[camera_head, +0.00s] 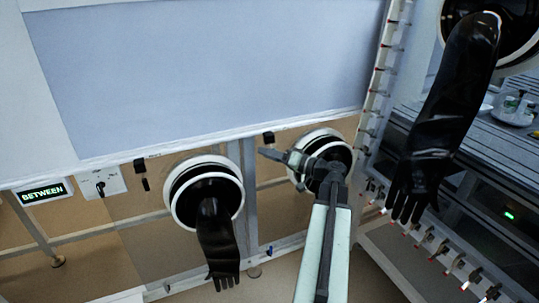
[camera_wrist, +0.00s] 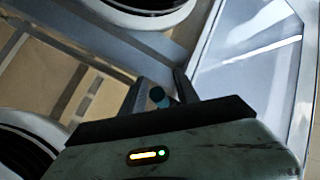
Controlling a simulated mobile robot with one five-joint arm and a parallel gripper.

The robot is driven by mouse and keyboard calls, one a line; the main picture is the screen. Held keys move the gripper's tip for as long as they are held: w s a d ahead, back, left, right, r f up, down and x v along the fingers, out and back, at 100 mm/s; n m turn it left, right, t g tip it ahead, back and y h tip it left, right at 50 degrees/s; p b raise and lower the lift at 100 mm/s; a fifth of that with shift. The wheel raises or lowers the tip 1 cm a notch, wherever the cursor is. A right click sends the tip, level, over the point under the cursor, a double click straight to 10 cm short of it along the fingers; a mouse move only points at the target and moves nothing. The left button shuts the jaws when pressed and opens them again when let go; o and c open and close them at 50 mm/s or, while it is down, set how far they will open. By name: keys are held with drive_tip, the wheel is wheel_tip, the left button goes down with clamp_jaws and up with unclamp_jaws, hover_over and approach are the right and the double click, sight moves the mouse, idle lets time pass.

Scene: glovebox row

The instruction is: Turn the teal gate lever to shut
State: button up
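The teal gate lever shows in the wrist view as a small teal piece with a dark round end (camera_wrist: 157,95), between the two fingers of my gripper (camera_wrist: 160,90). The fingers stand apart with a gap around it; I cannot tell whether either touches it. In the head view my gripper (camera_head: 280,156) is in front of the panel's lower edge, beside the right glove port, and I cannot make out the lever there. A small display (camera_head: 44,193) at the left reads BETWEEN in green.
Black gloves hang from the middle port (camera_head: 215,235) and the far right port (camera_head: 445,120). The port (camera_head: 325,145) behind my arm is close to my gripper. A white rail with several red-tipped pegs (camera_head: 380,75) runs down at the right.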

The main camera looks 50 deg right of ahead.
clamp_jaws()
idle(1.4)
